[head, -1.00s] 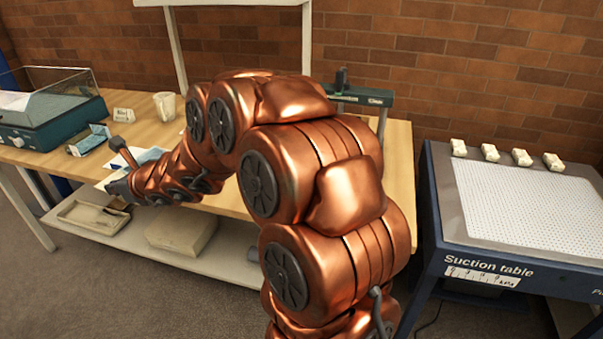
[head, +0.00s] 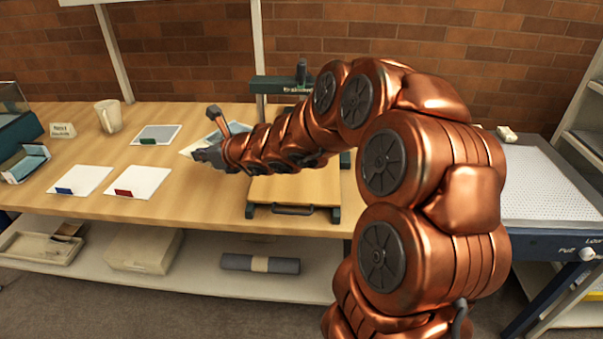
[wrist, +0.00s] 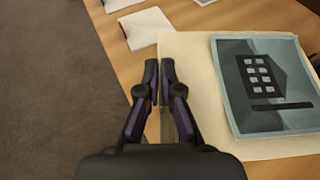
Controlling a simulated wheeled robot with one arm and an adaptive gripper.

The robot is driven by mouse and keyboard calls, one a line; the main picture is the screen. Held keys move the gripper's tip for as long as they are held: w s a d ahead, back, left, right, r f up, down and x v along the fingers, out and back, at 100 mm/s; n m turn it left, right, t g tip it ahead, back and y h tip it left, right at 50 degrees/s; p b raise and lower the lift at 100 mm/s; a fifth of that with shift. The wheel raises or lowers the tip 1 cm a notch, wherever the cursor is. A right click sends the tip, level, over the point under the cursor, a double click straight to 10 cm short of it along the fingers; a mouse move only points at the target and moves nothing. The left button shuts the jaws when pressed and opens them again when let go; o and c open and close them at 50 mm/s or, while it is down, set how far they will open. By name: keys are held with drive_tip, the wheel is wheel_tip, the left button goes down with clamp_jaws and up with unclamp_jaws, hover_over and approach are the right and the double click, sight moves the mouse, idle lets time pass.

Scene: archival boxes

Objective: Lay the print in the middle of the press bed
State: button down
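The print is a cream sheet with a blue-grey picture of a dark building, seen in the wrist view (wrist: 195,75) to the right of my fingers. In the head view the print (head: 235,128) shows partly behind my gripper (head: 203,154). My gripper, also in the wrist view (wrist: 160,70), is nearly closed, with the sheet's left edge between its fingers. I cannot tell the print's height above the bench. The press bed (head: 318,188) is a pale wooden board with a dark front handle, right of my gripper. My arm hides its back part.
Left of my gripper lie sheets with a blue tab (head: 80,180), a red tab (head: 140,181) and a green tab (head: 155,134). A mug (head: 108,116) stands behind them. The press's green crossbar (head: 280,85) rises at the back. A suction table (head: 545,185) is at right.

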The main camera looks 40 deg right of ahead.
drive_tip(key=s+d+f+n+g+y+b, duration=0.2)
drive_tip(key=s+d+f+n+y, duration=0.1)
drive_tip(key=s, duration=0.8)
drive_tip(key=s+d+f+n+g+y+b, duration=0.1)
drive_tip(key=s+d+f+n+y, duration=0.15)
drive_tip(key=s, duration=0.85)
drive_tip(key=p, duration=0.1)
hover_over(298, 199)
wheel_tip(298, 199, down, 2)
drive_tip(key=shift+w, duration=0.1)
drive_tip(key=shift+f, duration=1.75)
drive_tip(key=shift+f, duration=0.15)
drive_tip(key=c, duration=1.3)
unclamp_jaws()
drive_tip(key=shift+g, duration=0.3)
